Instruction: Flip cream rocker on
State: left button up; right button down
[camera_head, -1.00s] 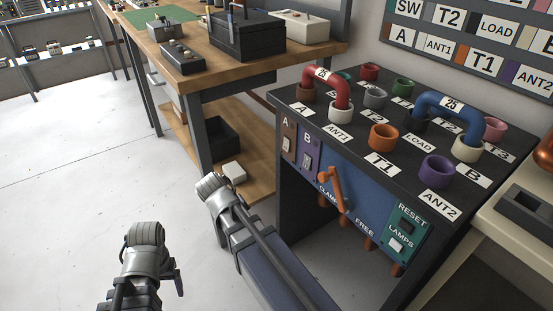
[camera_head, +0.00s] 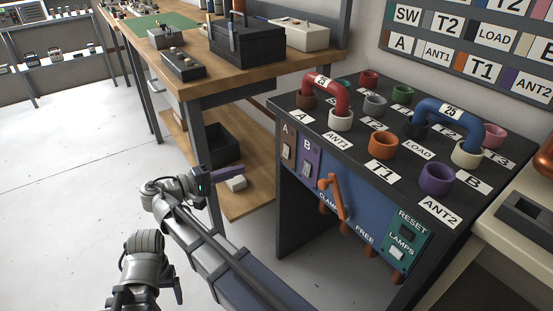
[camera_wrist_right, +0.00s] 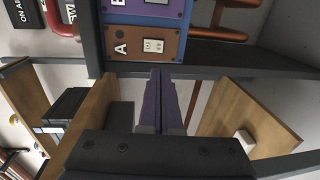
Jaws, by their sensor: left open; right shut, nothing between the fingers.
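The switch cabinet's front has a brown panel A (camera_head: 288,142) and a purple panel B (camera_head: 309,158), each with a small light rocker. The A rocker (camera_wrist_right: 153,45) looks cream in the right wrist view. A whitish LAMPS rocker (camera_head: 397,251) sits on the teal panel at the lower right. I cannot tell which way any of them is tipped. My right gripper (camera_head: 240,170) is shut and empty, left of the cabinet and apart from it. In the right wrist view its purple fingers (camera_wrist_right: 162,72) point toward panel A. My left arm shows at the lower left, its fingers hidden.
An orange lever (camera_head: 335,197) sticks out between CLAMP and FREE. Red (camera_head: 325,95) and blue (camera_head: 448,112) U-links stand on the cabinet top among coloured sockets. A wooden workbench (camera_head: 195,77) with a lower shelf stands behind my right gripper. Floor at left is clear.

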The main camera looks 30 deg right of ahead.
aim_at(285, 156)
jog(key=d, duration=0.4)
jog(key=d+f+b, duration=0.1)
jog(key=d, duration=0.4)
jog(key=w+d, duration=0.1)
jog(key=d, duration=0.4)
jog(key=shift+f+b, duration=0.35)
jog(key=shift+f, duration=0.05)
jog(key=shift+d, duration=0.15)
jog(key=shift+f, duration=0.1)
